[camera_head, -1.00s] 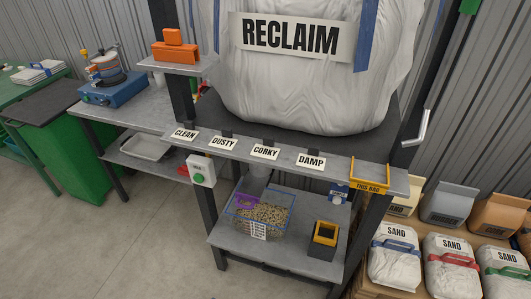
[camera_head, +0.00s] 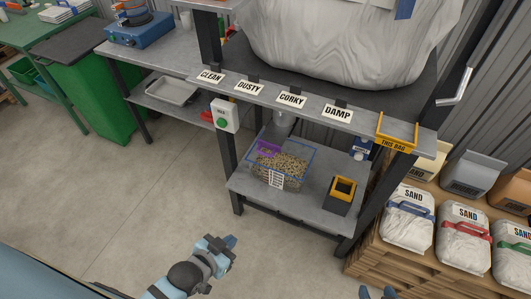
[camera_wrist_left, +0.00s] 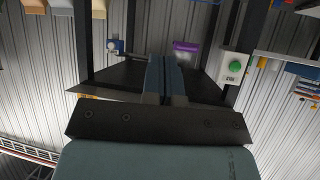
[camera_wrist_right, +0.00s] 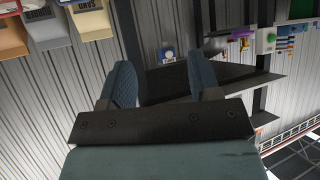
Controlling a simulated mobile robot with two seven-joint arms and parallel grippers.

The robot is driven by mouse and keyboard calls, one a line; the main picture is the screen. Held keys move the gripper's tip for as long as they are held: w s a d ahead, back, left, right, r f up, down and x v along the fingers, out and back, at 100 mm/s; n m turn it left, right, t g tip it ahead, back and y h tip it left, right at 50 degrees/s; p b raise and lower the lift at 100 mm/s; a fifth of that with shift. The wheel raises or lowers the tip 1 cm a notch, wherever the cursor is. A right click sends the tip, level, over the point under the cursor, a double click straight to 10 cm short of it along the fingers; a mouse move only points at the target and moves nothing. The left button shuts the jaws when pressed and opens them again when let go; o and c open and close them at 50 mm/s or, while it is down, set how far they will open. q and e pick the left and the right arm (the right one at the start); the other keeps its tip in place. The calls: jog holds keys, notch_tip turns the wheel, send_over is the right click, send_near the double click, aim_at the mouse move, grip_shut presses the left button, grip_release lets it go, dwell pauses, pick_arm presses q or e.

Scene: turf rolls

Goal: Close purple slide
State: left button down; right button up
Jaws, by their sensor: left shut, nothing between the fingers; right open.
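The purple slide (camera_head: 267,149) shows small under the shelf with the sign cards, at the back left of a clear, blue-rimmed bin (camera_head: 305,150). A grey spout (camera_head: 282,118) is just above and to its right. Whether the slide is open or closed is too small to tell. A purple part also shows in the left wrist view (camera_wrist_left: 186,46), beyond the fingers. My left gripper (camera_head: 228,242) is shut and empty, in front of the stand and well apart from the slide. My right gripper (camera_head: 376,292) is at the bottom edge; its fingers are apart and empty in the right wrist view (camera_wrist_right: 163,85).
The bin holds pale granules and stands on a low grey shelf (camera_head: 240,184) beside a black-and-yellow box (camera_head: 341,194). A green-button switch box (camera_head: 225,116) hangs left on the stand. Sand bags (camera_head: 407,222) stand on pallets at right. The floor at left is clear.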

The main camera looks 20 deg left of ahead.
pick_arm(q)
jog(key=w+a+f+m+t+b, duration=0.1)
jog(key=w+f+m+t+b, duration=0.15)
jog(key=w+m+b, duration=0.25)
jog(key=w+a+f+m+t+y+b, duration=0.1)
jog(key=w+m+t+b, duration=0.2)
jog(key=w+m+b, duration=0.25)
jog(key=w+a+f+m+t+b, duration=0.1)
jog(key=w+f+m+t+b, duration=0.1)
jog(key=w+m+t+b, duration=0.25)
jog(key=w+d+r+g, duration=0.1)
jog(key=w+r, duration=0.1)
jog(key=w, duration=1.3)
jog(key=shift+w+r, duration=0.15)
jog(key=shift+r, duration=0.25)
pick_arm(e)
notch_tip(320, 180, down, 14)
jog(key=shift+w+a+m+g, duration=0.25)
jog(key=shift+a+m+g, duration=0.05)
jog(key=shift+a+g, duration=0.1)
jog(key=shift+w+a+r, duration=0.1)
jog(key=shift+w+r, duration=0.05)
jog(key=shift+r, duration=0.1)
